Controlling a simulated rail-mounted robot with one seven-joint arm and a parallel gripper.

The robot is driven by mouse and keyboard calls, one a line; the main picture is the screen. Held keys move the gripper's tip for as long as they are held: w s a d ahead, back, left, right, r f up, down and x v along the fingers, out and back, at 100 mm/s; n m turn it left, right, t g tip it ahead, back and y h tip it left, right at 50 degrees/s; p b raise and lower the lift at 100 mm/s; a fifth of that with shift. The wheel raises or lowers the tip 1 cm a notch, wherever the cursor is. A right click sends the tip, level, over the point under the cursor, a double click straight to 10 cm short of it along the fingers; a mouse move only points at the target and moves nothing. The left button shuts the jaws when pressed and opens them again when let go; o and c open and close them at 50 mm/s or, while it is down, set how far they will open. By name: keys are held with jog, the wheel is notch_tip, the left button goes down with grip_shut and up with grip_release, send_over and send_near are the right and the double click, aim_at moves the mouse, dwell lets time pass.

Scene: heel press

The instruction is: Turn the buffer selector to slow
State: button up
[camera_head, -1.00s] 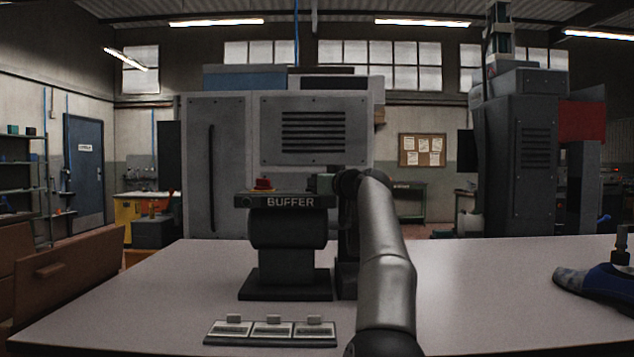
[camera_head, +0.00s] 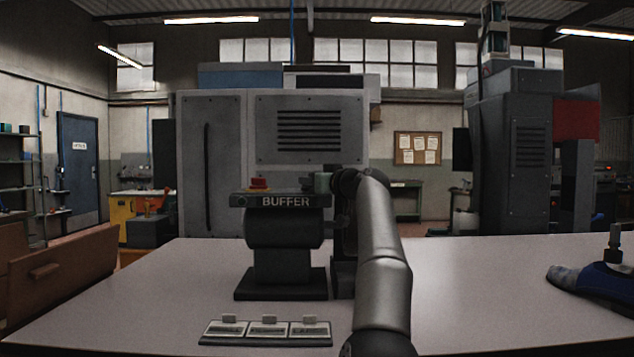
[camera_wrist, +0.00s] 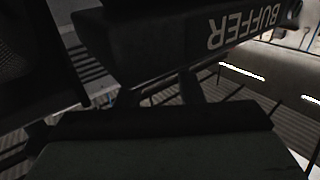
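The buffer (camera_head: 284,228) is a dark machine on a pedestal on the table, with a BUFFER label on the front of its top panel (camera_head: 250,200). A red button on a yellow base (camera_head: 259,184) sits at the panel's left. My gripper (camera_head: 318,183) is at the panel's right end, at or just above its top; its fingers are not clear. I cannot make out the selector or its setting there. In the wrist view the BUFFER panel (camera_wrist: 170,40) is upside down and close. A dark block fills the lower part, and no fingertips can be told apart.
A row of three small labelled plates (camera_head: 267,330) lies in front of the buffer on the pale table (camera_head: 460,290). A blue and grey shoe-like item (camera_head: 595,280) is at the right edge. A grey cabinet (camera_head: 210,165) stands behind.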

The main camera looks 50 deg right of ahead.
jog(key=b+v, duration=0.8)
jog(key=v, duration=0.9)
jog(key=shift+s, duration=0.2)
